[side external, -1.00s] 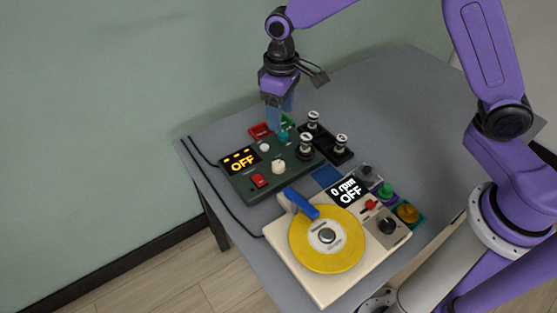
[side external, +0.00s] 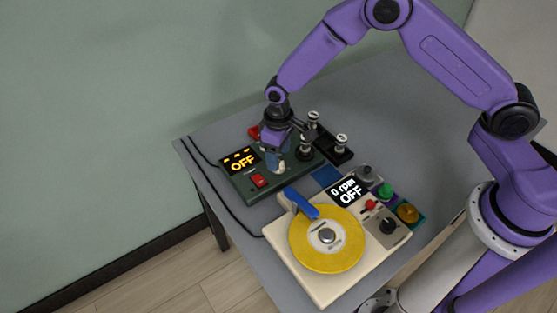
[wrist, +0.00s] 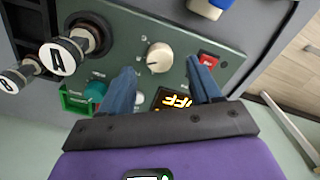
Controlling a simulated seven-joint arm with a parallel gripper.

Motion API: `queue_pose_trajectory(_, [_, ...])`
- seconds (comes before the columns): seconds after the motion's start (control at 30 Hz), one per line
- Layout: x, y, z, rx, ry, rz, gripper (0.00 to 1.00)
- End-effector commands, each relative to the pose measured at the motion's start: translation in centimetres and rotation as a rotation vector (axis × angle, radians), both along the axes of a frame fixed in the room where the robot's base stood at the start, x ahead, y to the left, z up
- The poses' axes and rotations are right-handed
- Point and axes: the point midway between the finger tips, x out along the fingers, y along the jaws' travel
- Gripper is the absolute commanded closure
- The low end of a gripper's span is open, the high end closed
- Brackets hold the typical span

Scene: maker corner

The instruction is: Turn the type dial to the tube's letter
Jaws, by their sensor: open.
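The dark green tester (side external: 245,191) stands on the table, with a cream dial (wrist: 160,57) on its face. The marks around the dial are too small to read. A tube (wrist: 60,56) lettered A stands in the tester's round socket; it also shows in the side view (side external: 306,145). My gripper (wrist: 161,68) is open and empty above the panel, its blue fingers apart with the dial between and just beyond their tips in the wrist view. In the side view my gripper (side external: 276,158) mostly hides the dial. The display (side external: 240,160) reads OFF.
A red switch (wrist: 208,60) is near one finger; a teal knob (wrist: 95,90) is near the other. A black rack (side external: 338,157) holds more tubes, one lettered B (wrist: 9,84). A cream machine with a yellow disc (side external: 305,250) stands in front. The table's back right is clear.

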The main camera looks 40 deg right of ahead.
Motion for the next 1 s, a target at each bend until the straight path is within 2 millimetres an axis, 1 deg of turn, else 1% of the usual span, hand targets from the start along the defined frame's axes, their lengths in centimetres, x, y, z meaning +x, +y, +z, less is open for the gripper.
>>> queue_pose_trajectory(0.03, [-0.1, -0.1, -0.8, -0.002, 0.003, 0.000, 0.37])
queue_pose_trajectory(0.1, [0.0, 0.0, -1.6, -0.001, 0.002, 0.000, 0.37])
queue_pose_trajectory(0.27, [0.0, 0.0, -2.9, -0.001, 0.001, 0.000, 0.37])
queue_pose_trajectory(0.4, [0.0, 0.0, -3.2, 0.000, 0.000, 0.000, 0.37])
queue_pose_trajectory(0.63, [0.0, 0.0, -3.2, 0.000, 0.000, 0.000, 0.37])
queue_pose_trajectory(0.67, [0.0, 0.0, -3.2, 0.000, 0.000, 0.000, 0.47])
queue_pose_trajectory(0.7, [0.0, 0.0, -3.2, 0.000, 0.000, 0.000, 0.60])
queue_pose_trajectory(0.77, [0.0, 0.0, -3.2, 0.000, 0.000, 0.000, 0.79])
queue_pose_trajectory(0.8, [0.0, 0.0, -3.2, 0.000, 0.000, 0.000, 0.92])
queue_pose_trajectory(1.0, [0.0, 0.0, -3.2, 0.000, 0.000, 0.005, 0.93])
